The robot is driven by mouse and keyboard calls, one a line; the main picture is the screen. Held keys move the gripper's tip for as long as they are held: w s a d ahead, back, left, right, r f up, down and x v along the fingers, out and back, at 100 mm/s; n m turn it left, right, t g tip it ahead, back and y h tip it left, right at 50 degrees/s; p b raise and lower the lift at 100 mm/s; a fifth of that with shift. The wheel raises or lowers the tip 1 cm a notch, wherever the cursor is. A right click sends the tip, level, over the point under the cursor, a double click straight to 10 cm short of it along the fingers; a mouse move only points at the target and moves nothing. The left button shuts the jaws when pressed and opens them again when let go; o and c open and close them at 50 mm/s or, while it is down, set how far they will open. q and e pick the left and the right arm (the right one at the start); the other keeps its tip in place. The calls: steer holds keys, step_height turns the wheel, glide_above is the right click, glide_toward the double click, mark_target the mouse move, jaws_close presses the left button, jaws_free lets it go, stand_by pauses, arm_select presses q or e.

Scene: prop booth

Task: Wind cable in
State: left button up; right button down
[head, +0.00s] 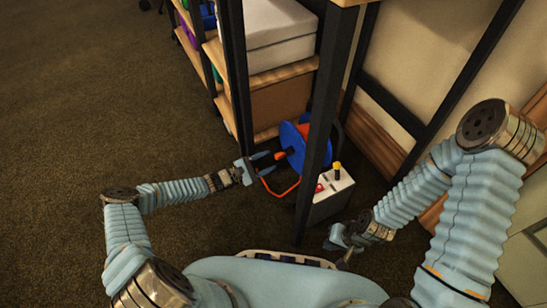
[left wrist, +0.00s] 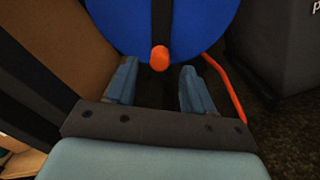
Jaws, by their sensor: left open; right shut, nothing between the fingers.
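A cable reel with a blue disc (head: 293,143) stands low by the shelf's dark post, which hides part of it. Its orange-red handle (head: 281,155) points toward my left gripper (head: 262,163). Orange-red cable (head: 283,192) hangs in a loop from the reel. In the left wrist view the blue disc (left wrist: 165,25) fills the top, and the handle's round end (left wrist: 159,58) sits just ahead of and between the two open fingertips (left wrist: 157,80). The cable (left wrist: 225,88) runs down right of the fingers. My right gripper (head: 338,243) is shut and empty, low beside the grey box.
A grey box with a light top panel (head: 335,186), a yellow-and-black knob and a red part stands right of the post (head: 318,120). Shelves with a brown box (head: 280,103) and white box (head: 275,30) rise behind. Open carpet (head: 90,110) lies to the left.

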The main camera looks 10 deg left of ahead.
arm_select(q)
steer(key=v, duration=1)
steer(key=shift+p, duration=0.45)
